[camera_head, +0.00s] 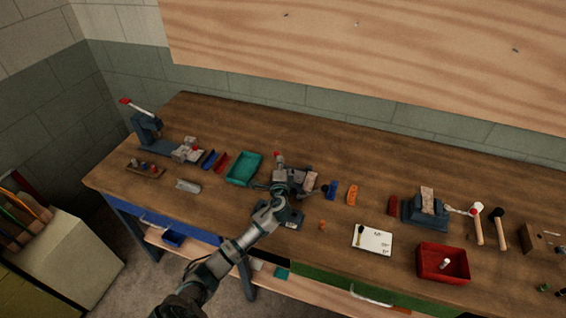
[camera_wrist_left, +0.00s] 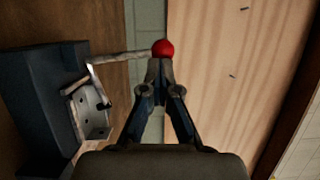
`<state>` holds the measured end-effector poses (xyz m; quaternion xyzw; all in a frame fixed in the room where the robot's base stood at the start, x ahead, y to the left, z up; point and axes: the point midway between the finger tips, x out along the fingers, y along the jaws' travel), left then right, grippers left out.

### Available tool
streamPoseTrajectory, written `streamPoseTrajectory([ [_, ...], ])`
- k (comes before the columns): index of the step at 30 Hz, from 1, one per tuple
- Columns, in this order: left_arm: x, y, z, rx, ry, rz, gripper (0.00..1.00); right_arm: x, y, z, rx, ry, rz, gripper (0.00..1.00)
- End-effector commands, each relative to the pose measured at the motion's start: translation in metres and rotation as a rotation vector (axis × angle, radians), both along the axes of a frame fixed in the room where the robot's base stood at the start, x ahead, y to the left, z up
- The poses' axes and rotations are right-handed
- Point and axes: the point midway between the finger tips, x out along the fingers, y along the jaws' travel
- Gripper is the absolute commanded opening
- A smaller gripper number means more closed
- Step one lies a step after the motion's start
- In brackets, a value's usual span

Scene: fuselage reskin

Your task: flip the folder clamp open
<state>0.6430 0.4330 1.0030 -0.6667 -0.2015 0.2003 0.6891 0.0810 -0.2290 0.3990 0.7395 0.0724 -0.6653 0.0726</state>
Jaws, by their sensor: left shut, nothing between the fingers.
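The folder clamp's lever (camera_wrist_left: 118,57) shows in the left wrist view as a thin, worn metal bar ending in a red ball knob (camera_wrist_left: 163,48). It rises from a metal bracket (camera_wrist_left: 91,110) on a dark blue body (camera_wrist_left: 35,105). My left gripper (camera_wrist_left: 160,66) is shut and empty, its fingertips right at the knob's near side; I cannot tell whether they touch it. In the head view the red knob (camera_head: 279,154) shows just beyond my left gripper (camera_head: 283,176), which with the arm hides much of the folder. My right gripper is out of view.
A teal tray (camera_head: 243,169) stands left of the folder. An arbor-like press (camera_head: 148,132) is at the far left. A blue tool (camera_head: 331,189) and an orange tool (camera_head: 352,195) lie to the right. A red bin (camera_head: 443,263) stands front right. The bench's back strip is clear.

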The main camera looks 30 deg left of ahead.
Motion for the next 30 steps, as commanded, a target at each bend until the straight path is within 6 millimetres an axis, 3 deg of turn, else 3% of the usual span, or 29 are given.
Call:
streamPoseTrajectory([
  [9, -0.006, 0.026, 0.005, -0.291, -0.069, 0.002, 0.0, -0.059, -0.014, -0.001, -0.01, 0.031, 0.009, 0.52],
  [30, -0.018, 0.074, -0.019, -0.919, -0.221, 0.002, 0.0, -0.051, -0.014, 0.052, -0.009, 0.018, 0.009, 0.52],
])
